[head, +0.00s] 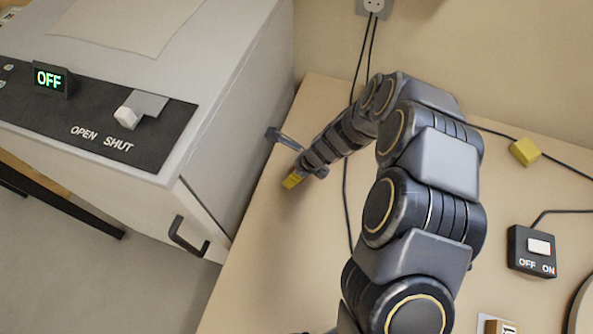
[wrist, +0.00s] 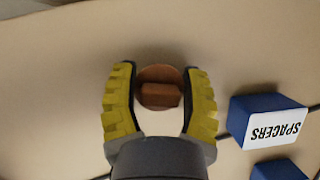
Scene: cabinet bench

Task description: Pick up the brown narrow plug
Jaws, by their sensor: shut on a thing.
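The brown plug (wrist: 160,95) shows in the wrist view, with a round brown body and a narrow raised block across it. My gripper (wrist: 160,85) has its two yellow-padded fingers on either side of the plug, shut on it. In the head view my gripper (head: 291,181) is low at the bench's left part, beside the grey cabinet. The plug cannot be made out there. I cannot tell whether the plug touches the bench.
A blue box labelled SPACERS (wrist: 265,120) stands right of my gripper, with another blue box (wrist: 279,170) below. The grey cabinet (head: 235,120) with a handle (head: 187,238) is close on the left. An OFF/ON switch box (head: 532,251) and yellow block (head: 525,151) are at right.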

